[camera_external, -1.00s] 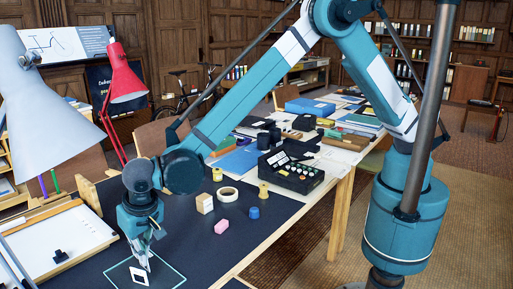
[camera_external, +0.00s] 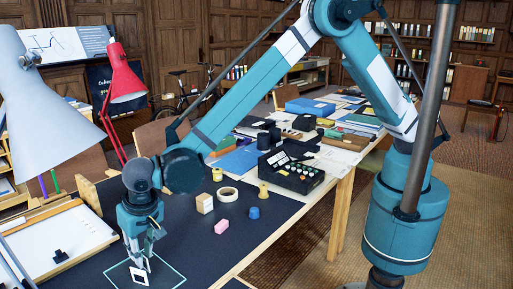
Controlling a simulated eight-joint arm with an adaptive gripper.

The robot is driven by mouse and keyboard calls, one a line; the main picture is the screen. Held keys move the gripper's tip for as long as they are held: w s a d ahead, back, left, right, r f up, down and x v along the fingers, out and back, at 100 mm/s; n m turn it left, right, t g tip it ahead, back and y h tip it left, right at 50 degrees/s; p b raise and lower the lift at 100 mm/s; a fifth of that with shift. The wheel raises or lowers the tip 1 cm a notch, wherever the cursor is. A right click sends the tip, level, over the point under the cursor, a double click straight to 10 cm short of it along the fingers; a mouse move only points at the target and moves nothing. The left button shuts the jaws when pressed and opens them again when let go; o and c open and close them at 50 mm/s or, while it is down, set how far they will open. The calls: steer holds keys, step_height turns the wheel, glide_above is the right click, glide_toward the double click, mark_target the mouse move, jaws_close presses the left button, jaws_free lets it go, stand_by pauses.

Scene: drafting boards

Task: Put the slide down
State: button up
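The slide (camera_external: 139,276), a small dark square in a white frame, is at the front of the dark board. It appears to lie within a thin pale-green square outline (camera_external: 172,277), which looks like a clear plate. My gripper (camera_external: 141,266) points down right above and behind the slide. Its fingers look spread apart, with a gap between them. Whether a fingertip still touches the slide's far edge is too small to tell.
A pink block (camera_external: 221,227), a cream block (camera_external: 204,203), a blue cap (camera_external: 253,212) and a tape roll (camera_external: 228,194) stand behind right. A drawing board (camera_external: 60,245) lies left. A black device (camera_external: 290,172) is farther back. Dark mat between is clear.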

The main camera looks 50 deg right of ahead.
steer(key=p+v, duration=0.1)
steer(key=v, duration=1)
steer(key=shift+r+p, duration=0.3)
steer(key=shift+r, duration=0.1)
steer(key=shift+s, duration=0.1)
stand_by(0.5)
